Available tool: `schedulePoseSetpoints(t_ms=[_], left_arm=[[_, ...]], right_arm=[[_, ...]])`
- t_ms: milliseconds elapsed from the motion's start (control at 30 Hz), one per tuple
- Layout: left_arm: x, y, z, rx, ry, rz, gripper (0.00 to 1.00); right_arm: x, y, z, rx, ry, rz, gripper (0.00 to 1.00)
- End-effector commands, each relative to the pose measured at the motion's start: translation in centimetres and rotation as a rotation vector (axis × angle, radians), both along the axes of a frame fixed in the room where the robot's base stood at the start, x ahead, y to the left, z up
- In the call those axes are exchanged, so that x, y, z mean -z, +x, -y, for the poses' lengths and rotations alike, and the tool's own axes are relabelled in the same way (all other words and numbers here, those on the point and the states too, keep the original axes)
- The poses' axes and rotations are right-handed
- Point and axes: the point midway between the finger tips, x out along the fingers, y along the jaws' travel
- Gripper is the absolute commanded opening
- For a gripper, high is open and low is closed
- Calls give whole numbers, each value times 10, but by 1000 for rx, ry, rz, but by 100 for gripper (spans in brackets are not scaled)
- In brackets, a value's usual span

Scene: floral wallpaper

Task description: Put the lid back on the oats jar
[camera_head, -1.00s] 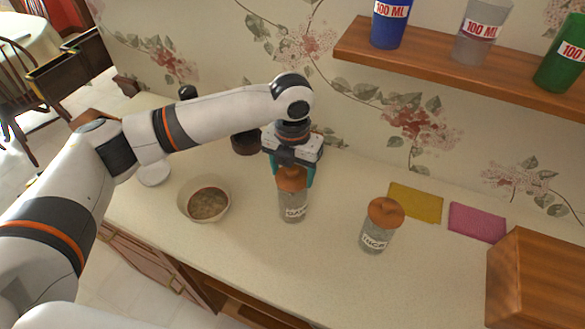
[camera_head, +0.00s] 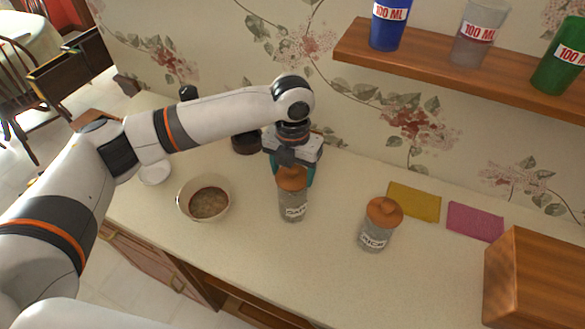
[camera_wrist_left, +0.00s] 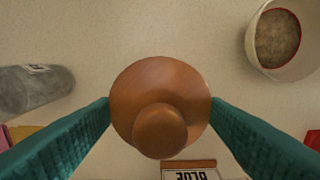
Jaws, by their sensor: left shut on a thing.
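The oats jar (camera_head: 293,207) is a clear glass jar with a white label, standing upright on the counter. Its brown wooden lid (camera_head: 291,179) with a round knob is at the jar's mouth, and I cannot tell whether it is fully seated. My left gripper (camera_head: 293,172) points down from above and is shut on the lid, with a teal finger on either side. In the left wrist view the lid (camera_wrist_left: 160,105) sits between the two fingers and hides the jar below. My right gripper is not in view.
A similar lidded jar labelled RICE (camera_head: 376,238) stands to the right. A bowl of brown contents (camera_head: 183,205) stands to the left. Yellow (camera_head: 415,202) and pink (camera_head: 475,222) pads and a wooden box (camera_head: 540,275) are further right. A shelf (camera_head: 450,70) hangs above. The front counter is clear.

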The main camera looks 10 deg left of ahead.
Motion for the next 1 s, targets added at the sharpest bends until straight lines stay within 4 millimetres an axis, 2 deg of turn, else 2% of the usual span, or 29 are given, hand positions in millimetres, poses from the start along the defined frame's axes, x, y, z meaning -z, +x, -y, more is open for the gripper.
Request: schedulePoseSetpoints(t_ms=[433, 1000], left_arm=[[-1, 0, 0, 0, 0, -1, 45], [0, 0, 0, 0, 0, 0, 45]], right_arm=[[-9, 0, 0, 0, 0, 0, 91], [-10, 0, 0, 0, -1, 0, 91]])
